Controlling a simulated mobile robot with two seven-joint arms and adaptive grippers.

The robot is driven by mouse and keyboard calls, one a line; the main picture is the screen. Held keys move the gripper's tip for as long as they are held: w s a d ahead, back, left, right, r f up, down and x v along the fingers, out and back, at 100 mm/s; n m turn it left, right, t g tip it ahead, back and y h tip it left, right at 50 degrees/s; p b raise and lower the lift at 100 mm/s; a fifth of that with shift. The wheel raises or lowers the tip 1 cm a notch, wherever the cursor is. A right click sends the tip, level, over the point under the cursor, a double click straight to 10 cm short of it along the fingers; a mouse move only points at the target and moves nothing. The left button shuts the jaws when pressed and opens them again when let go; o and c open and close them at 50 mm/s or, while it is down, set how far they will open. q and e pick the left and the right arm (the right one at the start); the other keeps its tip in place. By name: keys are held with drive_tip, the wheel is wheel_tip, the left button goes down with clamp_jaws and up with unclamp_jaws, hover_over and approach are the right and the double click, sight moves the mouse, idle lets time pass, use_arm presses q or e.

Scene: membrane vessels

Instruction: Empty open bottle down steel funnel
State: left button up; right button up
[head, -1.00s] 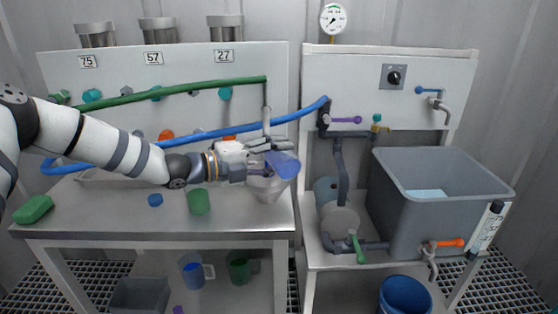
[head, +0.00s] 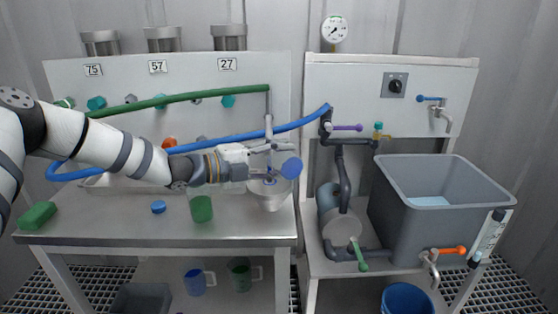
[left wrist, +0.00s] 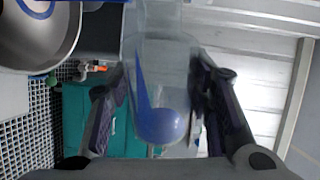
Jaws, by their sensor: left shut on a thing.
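The clear bottle (head: 291,168) with blue liquid is tipped over in my left gripper (head: 268,176), above the steel funnel (head: 271,197) on the left bench. The gripper is shut on it. In the left wrist view the bottle (left wrist: 163,85) lies between the two fingers (left wrist: 160,100), with a rounded pool of blue and a thin blue streak along its wall. The funnel's wide bowl (left wrist: 40,45) shows at the upper left there, with blue inside. The bottle's mouth is hard to make out. My right gripper is not in view.
A blue cap (head: 158,207) and a green sponge (head: 37,215) lie further left. Blue (head: 190,146) and green (head: 170,99) hoses cross behind my arm. A grey tank (head: 440,210) stands right.

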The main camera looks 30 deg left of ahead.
use_arm(q)
drive_tip(key=shift+w+a+r+n, duration=0.1)
drive_tip(key=shift+a+r+n, duration=0.05)
drive_tip(key=shift+r+n, duration=0.4)
drive_tip(key=shift+n, duration=0.35)
drive_tip(key=shift+w+a+r+n+h, duration=0.25)
drive_tip(key=shift+r+n, duration=0.25)
drive_tip(key=shift+n, duration=0.4)
idle(1.2)
